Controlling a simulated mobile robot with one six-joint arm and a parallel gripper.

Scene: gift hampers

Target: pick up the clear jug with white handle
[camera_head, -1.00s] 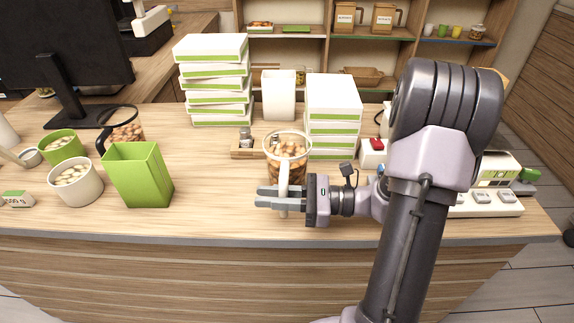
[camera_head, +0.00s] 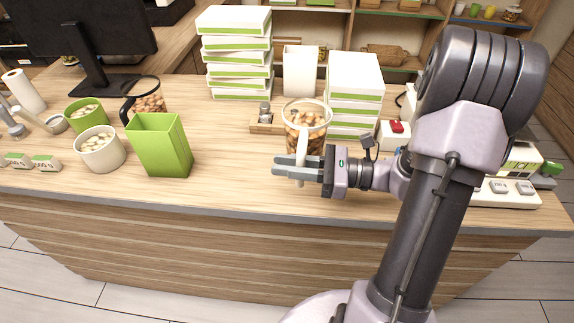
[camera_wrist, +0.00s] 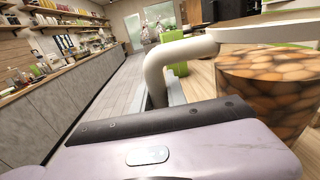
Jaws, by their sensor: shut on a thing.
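The clear jug with white handle (camera_head: 306,123) holds brown nut-like pieces and stands upright near the front of the counter, in front of the stacked white boxes. In the wrist view the jug (camera_wrist: 268,85) fills the right side, with its white handle running across the middle. My gripper (camera_head: 298,168) reaches in from the right and is shut on the jug's handle at the near side. I cannot tell whether the jug's base is clear of the counter.
A green box (camera_head: 160,146), a white pot (camera_head: 101,158), a green pot (camera_head: 86,121) and a dark-handled jug (camera_head: 147,103) stand to the left. White-and-green box stacks (camera_head: 234,82) (camera_head: 354,107) stand behind. Bare counter (camera_head: 235,160) lies left of the jug.

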